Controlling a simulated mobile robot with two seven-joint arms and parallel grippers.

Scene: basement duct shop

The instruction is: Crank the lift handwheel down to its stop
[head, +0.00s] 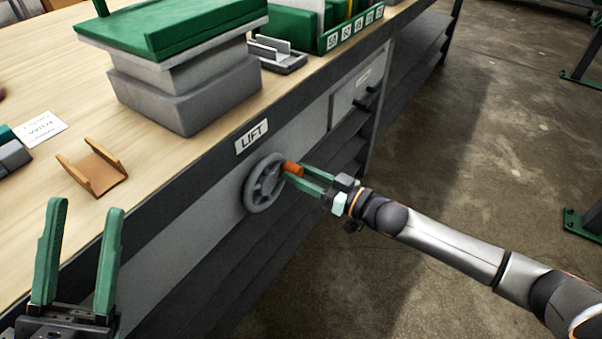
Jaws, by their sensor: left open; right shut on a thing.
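The grey lift handwheel (263,186) is mounted on the front face of the bench, below a white LIFT label (251,136). Its orange crank knob (293,168) is at the upper right of the wheel rim. My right gripper (303,174) is shut on the orange knob, with its green fingers reaching in from the right. My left gripper (82,225) is open and empty at the lower left, fingers pointing up, apart from the wheel. The lift (185,85) stands on the bench above the wheel, with a green tray (170,32) on its top.
An orange-brown bracket (93,172) and a white card (41,129) lie on the wooden bench top (75,86). A grey metal piece (277,54) and a green labelled bin (352,28) stand to the right of the lift. The concrete floor (480,130) at right is mostly clear.

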